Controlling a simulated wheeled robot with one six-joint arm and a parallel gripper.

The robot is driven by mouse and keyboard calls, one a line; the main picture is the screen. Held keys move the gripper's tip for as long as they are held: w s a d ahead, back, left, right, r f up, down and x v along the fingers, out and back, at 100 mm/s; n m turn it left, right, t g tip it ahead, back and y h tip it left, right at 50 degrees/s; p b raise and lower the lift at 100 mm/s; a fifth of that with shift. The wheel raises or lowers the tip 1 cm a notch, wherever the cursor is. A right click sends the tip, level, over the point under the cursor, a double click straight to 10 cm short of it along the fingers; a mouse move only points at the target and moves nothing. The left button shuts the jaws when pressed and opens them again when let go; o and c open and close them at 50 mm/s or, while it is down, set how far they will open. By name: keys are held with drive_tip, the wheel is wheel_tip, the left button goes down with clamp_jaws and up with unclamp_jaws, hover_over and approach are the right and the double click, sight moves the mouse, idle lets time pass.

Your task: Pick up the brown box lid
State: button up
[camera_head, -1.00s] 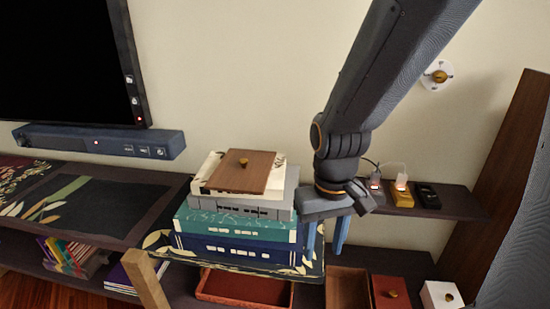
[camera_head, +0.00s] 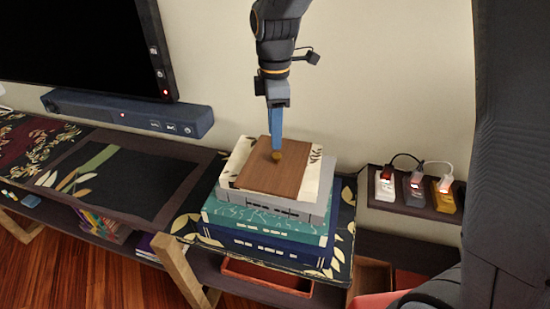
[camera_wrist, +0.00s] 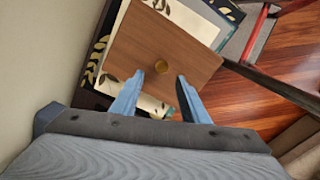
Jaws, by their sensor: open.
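Under the lid are a cream leaf-patterned piece, a grey box (camera_head: 270,208), a teal box (camera_head: 262,226) and a dark blue box (camera_head: 262,247). A small shelf (camera_head: 405,208) with chargers is at right. A soundbar (camera_head: 125,113) hangs below the screen at left.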

sight(276, 155)
drive_tip(key=shift+s+d+f, duration=0.1)
drive_tip(key=shift+d+f, duration=0.1)
drive_tip(key=shift+f, duration=0.7)
drive_tip(key=shift+s+f+p, duration=0.1)
drive_tip(key=shift+f+p, duration=0.9)
drive_tip(key=shift+f, duration=1.35)
drive_tip(key=shift+c, duration=0.3)
clamp_jaws()
